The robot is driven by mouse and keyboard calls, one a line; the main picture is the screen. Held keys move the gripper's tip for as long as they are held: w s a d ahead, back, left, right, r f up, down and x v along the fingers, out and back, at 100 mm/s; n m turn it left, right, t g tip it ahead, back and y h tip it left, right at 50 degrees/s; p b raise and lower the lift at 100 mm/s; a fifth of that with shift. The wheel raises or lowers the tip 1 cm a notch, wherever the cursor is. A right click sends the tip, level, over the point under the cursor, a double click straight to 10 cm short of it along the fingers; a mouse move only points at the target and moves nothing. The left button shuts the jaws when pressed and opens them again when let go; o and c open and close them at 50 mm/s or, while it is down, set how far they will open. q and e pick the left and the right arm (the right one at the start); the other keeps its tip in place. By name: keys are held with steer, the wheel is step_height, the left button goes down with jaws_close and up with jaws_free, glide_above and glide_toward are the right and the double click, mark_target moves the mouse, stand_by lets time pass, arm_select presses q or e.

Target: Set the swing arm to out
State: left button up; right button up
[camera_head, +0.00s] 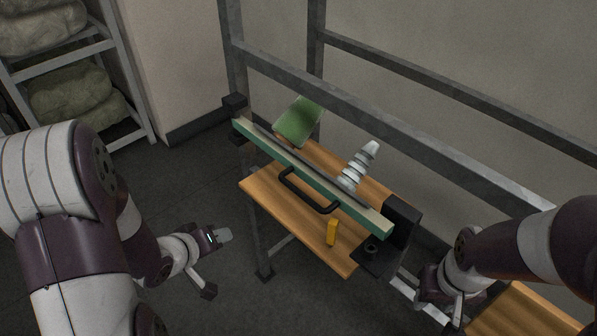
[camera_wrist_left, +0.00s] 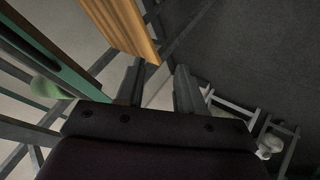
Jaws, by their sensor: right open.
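The swing arm (camera_head: 300,168) is a long green beam with a pale top, running diagonally above a wooden table. A black bar handle (camera_head: 306,197) is on its near side. Its left end is by a grey upright post and its right end is by a black bracket (camera_head: 399,226). My left gripper (camera_head: 214,263) is open and empty, left of the table and apart from the handle. In the left wrist view its two fingers (camera_wrist_left: 159,85) stand apart, with a green beam (camera_wrist_left: 45,52) at the left. My right gripper (camera_head: 432,302) is open, right of the bracket, partly hidden by its own arm.
The wooden table (camera_head: 262,185) holds a yellow block (camera_head: 332,233), a stack of grey-white cones (camera_head: 357,168) and a green pad (camera_head: 298,121). Grey gantry rails (camera_head: 420,140) cross behind. A shelf with sacks (camera_head: 75,100) stands at the left. Floor left of the table is clear.

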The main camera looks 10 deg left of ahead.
arm_select(q)
steer(key=w+d+r+n+t+h, duration=0.1)
steer(key=d+r+t+h, duration=0.15)
steer(key=d+r, duration=0.2)
steer(key=n+h, duration=0.3)
steer(key=h, duration=0.2)
glide_toward(300, 190)
steer(key=shift+t+y, duration=0.25)
steer(key=shift+t, duration=0.2)
steer(key=x, duration=0.3)
steer(key=b+x, duration=0.1)
steer(key=x, duration=0.2)
steer(key=f+x, duration=0.1)
steer(key=x, duration=0.3)
steer(key=shift+s+d, duration=0.15)
steer(key=shift+s, duration=0.05)
jaws_close()
